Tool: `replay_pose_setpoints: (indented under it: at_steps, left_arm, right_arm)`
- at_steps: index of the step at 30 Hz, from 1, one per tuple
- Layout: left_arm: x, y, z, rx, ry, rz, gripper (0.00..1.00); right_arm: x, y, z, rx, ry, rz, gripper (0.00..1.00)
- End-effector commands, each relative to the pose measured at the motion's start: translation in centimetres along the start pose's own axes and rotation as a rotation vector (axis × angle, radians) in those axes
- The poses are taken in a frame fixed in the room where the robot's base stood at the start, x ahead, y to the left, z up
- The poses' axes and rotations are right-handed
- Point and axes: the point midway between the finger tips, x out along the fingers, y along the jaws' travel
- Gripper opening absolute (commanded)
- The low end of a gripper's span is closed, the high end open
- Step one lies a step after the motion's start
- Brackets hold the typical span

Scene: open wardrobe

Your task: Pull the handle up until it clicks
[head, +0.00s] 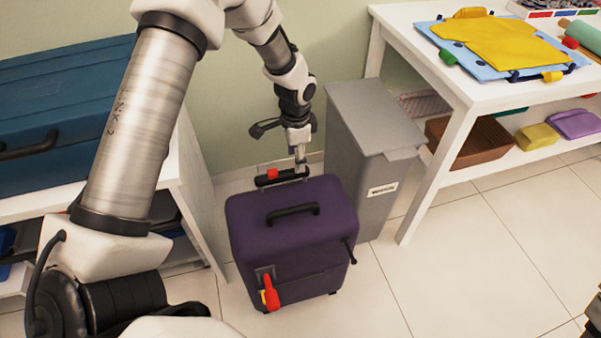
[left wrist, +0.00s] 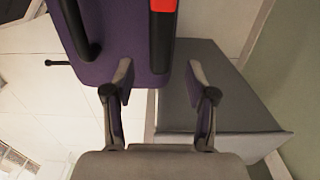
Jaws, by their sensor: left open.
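A purple suitcase (head: 290,232) stands upright on the floor, and its top also shows in the left wrist view (left wrist: 118,45). Its pull handle (head: 291,177) is a dark bar with a red button (head: 272,173), low at the rear top edge. In the left wrist view the handle (left wrist: 161,45) runs down from the top, with its near end just ahead of the space between my fingers. My left gripper (head: 300,162) is open and empty above the handle's right end. My right gripper does not show clearly; only a dark part is at the lower right corner.
A grey bin (head: 362,150) stands close to the suitcase's right and lies under my right finger in the left wrist view (left wrist: 225,85). A fixed carry handle (head: 292,212) is on the suitcase top. White shelving (head: 455,90) stands right; a blue case (head: 60,115) stands left.

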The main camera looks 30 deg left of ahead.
Motion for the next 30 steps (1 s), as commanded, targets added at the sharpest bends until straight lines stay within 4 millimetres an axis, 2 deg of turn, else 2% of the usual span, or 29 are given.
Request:
replay_pose_setpoints:
  at_steps: [1, 6, 15, 17, 18, 20, 21, 26, 30]
  left_arm:
    - [1.4, 0.0, 0.0, 0.0, -0.002, 0.002, 0.56]
    - [4.0, 0.0, 0.0, -0.001, -0.001, 0.001, 0.56]
    - [4.6, 0.1, 0.0, -0.001, 0.0, 0.001, 0.56]
    - [4.6, 0.1, 0.0, -0.001, 0.0, 0.001, 0.39]
    - [4.6, 0.1, 0.0, -0.001, 0.0, 0.001, 0.24]
    - [4.6, 0.1, 0.0, -0.001, 0.0, 0.001, 0.03]
    - [4.6, 0.1, 0.0, -0.001, 0.0, 0.001, 0.0]
    - [4.5, 0.1, 0.0, -0.001, 0.0, 0.001, 0.0]
    - [3.7, 0.1, 0.0, -0.001, 0.0, 0.001, 0.0]
  right_arm:
    - [0.4, 0.0, 0.0, 0.0, 0.0, 0.0, 0.4]
    - [0.8, 0.0, 0.0, 0.0, -0.001, 0.0, 0.4]
    - [0.9, 0.0, 0.0, 0.0, -0.001, 0.0, 0.4]
    - [0.9, 0.0, 0.0, 0.0, -0.001, 0.0, 0.4]
    - [0.9, 0.0, 0.0, 0.0, -0.001, 0.0, 0.4]
    - [0.9, 0.0, 0.0, 0.0, -0.001, 0.0, 0.4]
    - [0.9, 0.0, 0.0, 0.0, -0.001, 0.0, 0.4]
    - [0.8, 0.0, 0.0, 0.0, -0.001, 0.0, 0.4]
    - [0.0, 0.0, 0.0, 0.0, -0.001, 0.0, 0.4]
